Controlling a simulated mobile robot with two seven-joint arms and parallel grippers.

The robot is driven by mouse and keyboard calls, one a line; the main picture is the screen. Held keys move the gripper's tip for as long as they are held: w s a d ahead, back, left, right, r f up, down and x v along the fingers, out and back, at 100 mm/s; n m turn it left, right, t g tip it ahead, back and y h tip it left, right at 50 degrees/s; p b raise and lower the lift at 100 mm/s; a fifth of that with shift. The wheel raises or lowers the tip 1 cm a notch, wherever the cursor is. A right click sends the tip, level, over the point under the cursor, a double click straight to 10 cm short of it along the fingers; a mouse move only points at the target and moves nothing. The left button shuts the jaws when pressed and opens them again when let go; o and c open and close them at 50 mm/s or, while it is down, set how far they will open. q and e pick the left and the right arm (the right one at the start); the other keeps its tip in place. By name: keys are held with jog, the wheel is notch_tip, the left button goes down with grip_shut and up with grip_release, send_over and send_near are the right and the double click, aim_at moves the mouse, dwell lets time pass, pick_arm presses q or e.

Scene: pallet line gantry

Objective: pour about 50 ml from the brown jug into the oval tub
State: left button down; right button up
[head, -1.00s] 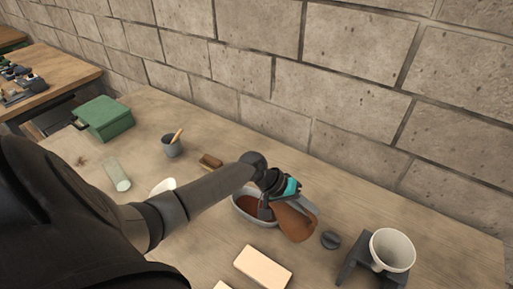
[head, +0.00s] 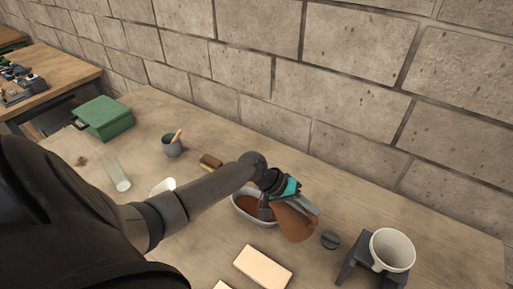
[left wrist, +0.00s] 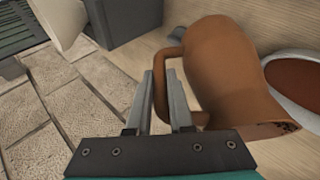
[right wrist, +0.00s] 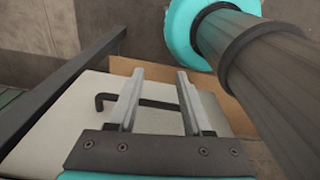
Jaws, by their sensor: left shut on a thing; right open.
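The brown jug (head: 294,222) is held tilted at the right end of the oval tub (head: 238,214). My left gripper (head: 302,200) is shut on the jug's handle. In the left wrist view the jug (left wrist: 225,75) has its handle between the fingers (left wrist: 165,85), and its mouth faces lower right. There the tub's pale rim (left wrist: 280,95) is beside the mouth, with brown contents inside. My arm and the jug hide part of the tub, and I cannot make out a stream. My right gripper (right wrist: 160,80) is open and empty, seen only in its wrist view.
A white cup (head: 391,250) on a dark stand and a dark round lid (head: 330,240) are right of the jug. A pale block (head: 263,266) lies in front. A brush (head: 210,161), grey pot (head: 172,147), glass (head: 117,175) and green box (head: 104,118) stand left. A block wall backs the table.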

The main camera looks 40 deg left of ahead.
aim_at(315, 218)
pick_arm(q)
jog(key=shift+w, duration=0.1)
dwell(0.4)
jog(key=shift+d+r+p, duration=0.1)
jog(key=shift+p, duration=0.35)
jog(key=shift+d+f+y, duration=0.25)
jog(key=shift+d+y, duration=0.25)
jog(key=shift+y, duration=0.1)
jog(key=shift+d+f+m+y, duration=0.4)
jog(key=shift+d+f+y, duration=0.5)
jog(key=shift+f, duration=0.25)
jog(key=d+f+m+y, duration=0.1)
jog(key=d+f+y, duration=0.3)
jog(key=f+y, duration=0.1)
jog(key=shift+g+b, duration=0.3)
jog(key=shift+b, duration=0.05)
